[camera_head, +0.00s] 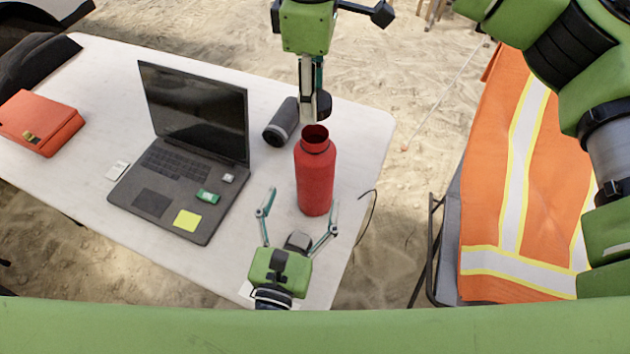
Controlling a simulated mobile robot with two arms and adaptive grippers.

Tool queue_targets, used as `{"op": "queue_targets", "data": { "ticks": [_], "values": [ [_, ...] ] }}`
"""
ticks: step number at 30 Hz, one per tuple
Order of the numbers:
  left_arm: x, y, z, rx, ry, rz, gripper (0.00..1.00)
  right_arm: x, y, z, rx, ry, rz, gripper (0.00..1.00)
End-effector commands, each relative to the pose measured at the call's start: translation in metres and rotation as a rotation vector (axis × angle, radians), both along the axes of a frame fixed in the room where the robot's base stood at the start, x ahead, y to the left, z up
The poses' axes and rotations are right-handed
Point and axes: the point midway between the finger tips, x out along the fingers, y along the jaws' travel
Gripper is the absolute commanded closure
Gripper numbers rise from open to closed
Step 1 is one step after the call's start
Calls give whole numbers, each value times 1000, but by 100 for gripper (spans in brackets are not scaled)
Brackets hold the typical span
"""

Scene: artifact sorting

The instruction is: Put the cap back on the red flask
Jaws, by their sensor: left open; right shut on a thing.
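The red flask (315,178) stands upright on the white table near its right side, with its mouth open and uncovered. My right gripper (313,97) comes down from above and is shut on the dark cap (322,104), which is partly hidden by the fingers. It holds the cap just above the flask's mouth, apart from it. My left gripper (301,200) is low in front of the flask. It is open and empty, its two fingers spread toward the flask's lower part; I cannot tell whether they touch it.
A laptop (180,140) stands open left of the flask, with small items on it. A dark cylinder (282,122) lies behind the flask. A red case (40,122) is at the far left. A chair with an orange vest (505,190) stands right of the table (345,130).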

Motion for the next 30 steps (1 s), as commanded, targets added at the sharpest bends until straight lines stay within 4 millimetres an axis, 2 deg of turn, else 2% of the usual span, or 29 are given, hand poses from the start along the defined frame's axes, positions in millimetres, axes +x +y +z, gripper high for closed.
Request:
{"op": "queue_targets", "data": {
  "ticks": [15, 21, 30],
  "values": [
    [89, -21, 1, -2, -1, 1, 20, 0, 0, 0, 0, 0, 0, 66],
    [105, -25, 1, -1, -1, 0, 20, 0, 0, 0, 0, 0, 0, 66],
    [108, -26, 0, 0, 0, -2, 20, 0, 0, 0, 0, 0, 0, 66]
  ]
}}
